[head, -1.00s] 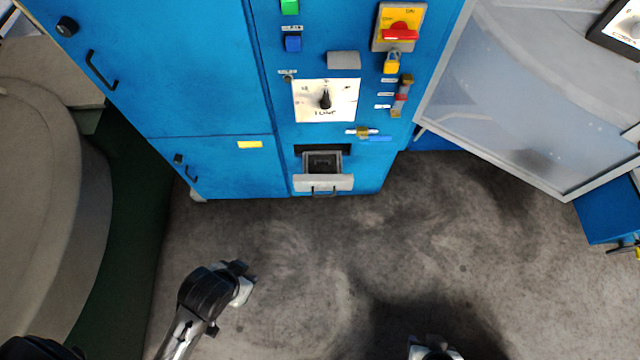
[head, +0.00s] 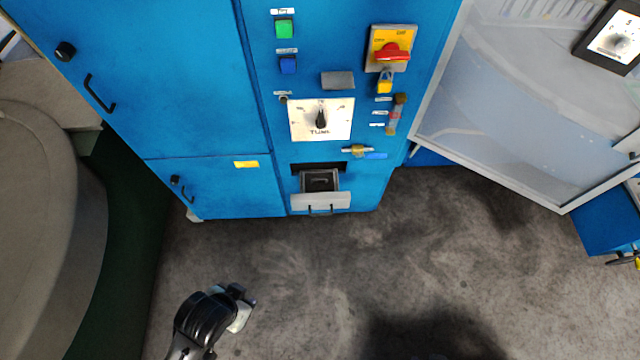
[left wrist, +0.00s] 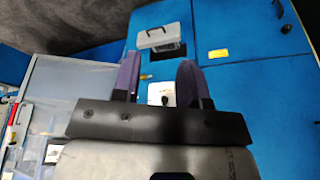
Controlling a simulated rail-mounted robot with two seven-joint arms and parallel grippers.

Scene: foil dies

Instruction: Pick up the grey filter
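The blue cabinet has a small open drawer (head: 320,202) low on its front, with a pale grey front and a handle. A dark grey block with a handle-like bar, seemingly the grey filter (head: 320,181), sits inside it. The drawer also shows upside down in the left wrist view (left wrist: 157,38). My left gripper (head: 242,308) is in front of the cabinet, below and left of the drawer in the head view, well apart from it. In the left wrist view its two purple-padded fingers (left wrist: 158,75) are spread with nothing between them. My right gripper is out of view.
The cabinet front carries a dial (head: 321,119), buttons, a red switch (head: 392,52) and a small valve (head: 357,151) above the drawer. A framed translucent panel (head: 520,110) stands at the right. A rounded beige body (head: 45,220) is at the left. The grey floor before the drawer is clear.

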